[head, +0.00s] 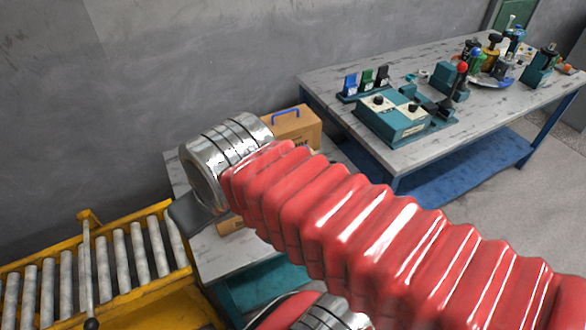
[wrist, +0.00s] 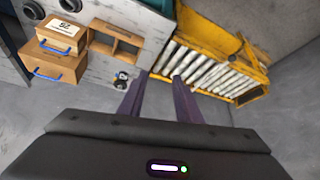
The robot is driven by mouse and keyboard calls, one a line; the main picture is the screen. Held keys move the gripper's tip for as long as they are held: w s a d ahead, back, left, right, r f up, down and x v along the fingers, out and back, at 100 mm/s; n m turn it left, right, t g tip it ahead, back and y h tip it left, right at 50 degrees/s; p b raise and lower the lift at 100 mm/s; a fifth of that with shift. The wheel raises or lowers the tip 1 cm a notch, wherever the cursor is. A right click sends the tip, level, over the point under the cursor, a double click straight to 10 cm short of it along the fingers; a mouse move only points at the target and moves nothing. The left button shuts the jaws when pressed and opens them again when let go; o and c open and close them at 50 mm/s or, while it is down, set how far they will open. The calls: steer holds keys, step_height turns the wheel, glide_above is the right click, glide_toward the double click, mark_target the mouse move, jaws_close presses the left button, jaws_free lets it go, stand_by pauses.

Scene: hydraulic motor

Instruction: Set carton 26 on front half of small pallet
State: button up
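Two brown cartons with blue handles show at the left of the wrist view, the upper one (wrist: 62,34) with a white label and the lower one (wrist: 54,64) just below it. The label is too small to read surely, so I cannot tell which is carton 26. A brown wooden frame with openings (wrist: 115,30) lies to their right on the grey bench; I cannot tell if it is the small pallet. In the head view a carton (head: 299,130) shows partly behind my arm. My gripper (wrist: 160,78) is open and empty, its purple fingers apart, away from the cartons.
A yellow roller conveyor (head: 124,253) stands beside the bench, also in the wrist view (wrist: 205,72). A small dark object (wrist: 122,80) sits near the bench edge. A second bench (head: 330,84) holds teal devices (head: 392,119). Bare floor lies below.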

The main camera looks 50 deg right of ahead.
steer(key=shift+o, duration=0.2)
